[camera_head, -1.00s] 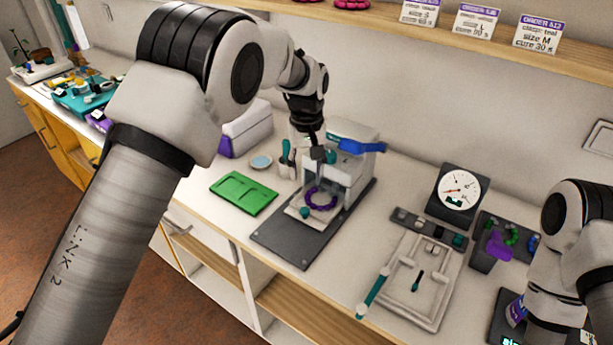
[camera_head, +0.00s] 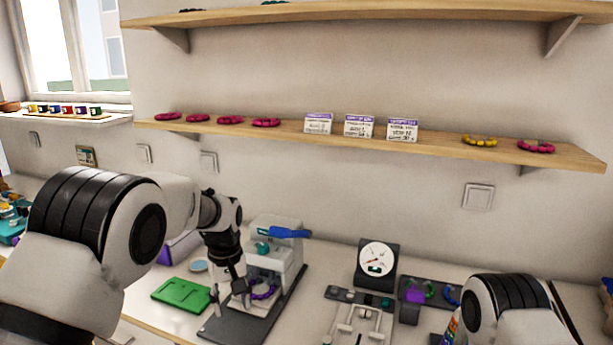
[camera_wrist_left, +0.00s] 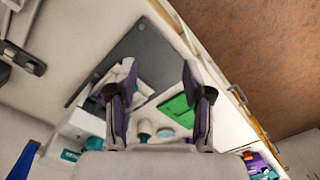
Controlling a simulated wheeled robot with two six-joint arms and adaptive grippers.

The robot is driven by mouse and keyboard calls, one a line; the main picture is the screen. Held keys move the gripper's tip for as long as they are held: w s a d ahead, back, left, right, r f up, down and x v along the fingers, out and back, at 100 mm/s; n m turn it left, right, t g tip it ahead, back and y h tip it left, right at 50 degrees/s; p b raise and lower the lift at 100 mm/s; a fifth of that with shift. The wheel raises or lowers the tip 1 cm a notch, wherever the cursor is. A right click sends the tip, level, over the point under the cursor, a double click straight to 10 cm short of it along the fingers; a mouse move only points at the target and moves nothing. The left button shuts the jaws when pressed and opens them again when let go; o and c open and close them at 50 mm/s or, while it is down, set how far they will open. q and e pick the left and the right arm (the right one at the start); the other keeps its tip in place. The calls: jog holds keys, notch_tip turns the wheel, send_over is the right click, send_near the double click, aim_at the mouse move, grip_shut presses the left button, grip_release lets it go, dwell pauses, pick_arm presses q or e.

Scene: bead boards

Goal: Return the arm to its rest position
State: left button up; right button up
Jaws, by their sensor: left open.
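My left gripper (camera_head: 240,290) hangs open, fingers downward, in front of the white press machine (camera_head: 285,265) with the blue handle (camera_head: 288,232). In the picture it is just left of the purple bead ring (camera_head: 264,290) on the press; I cannot tell the gap. In the left wrist view, the two fingers of my left gripper (camera_wrist_left: 158,78) are spread with nothing between them. My left arm (camera_head: 90,240) fills the lower left of the head view. My right arm (camera_head: 510,310) shows at the lower right, but its gripper is out of view.
A green mat (camera_head: 182,294) lies left of the press on the bench. A round dial gauge (camera_head: 376,258) and a white tray fixture (camera_head: 358,325) stand to its right. A wooden shelf (camera_head: 450,142) with bracelets and order cards (camera_head: 360,126) runs above.

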pick_arm(q)
jog(key=s+a+f+g, duration=0.3)
jog(key=s+f, duration=0.7)
jog(key=f, duration=0.1)
jog(key=s+a+f+g, duration=0.2)
jog(key=s+a+f, duration=0.1)
jog(key=s+f, duration=0.75)
jog(key=s+a+f+m+t, duration=0.15)
jog(key=s+f, duration=0.25)
jog(key=s, duration=0.7)
jog(key=s+a+f+m+t, duration=0.1)
jog(key=s+a+f+m, duration=0.15)
jog(key=s, duration=0.95)
jog(key=w, duration=0.1)
jog(key=w+t, duration=0.1)
jog(key=w, duration=0.1)
jog(key=w+t, duration=0.1)
jog(key=shift+w+d+f+m+t, duration=0.15)
jog(key=shift+d+f+m+t, duration=0.15)
jog(key=shift+d+f, duration=0.1)
pick_arm(e)
jog(key=shift+r, duration=0.1)
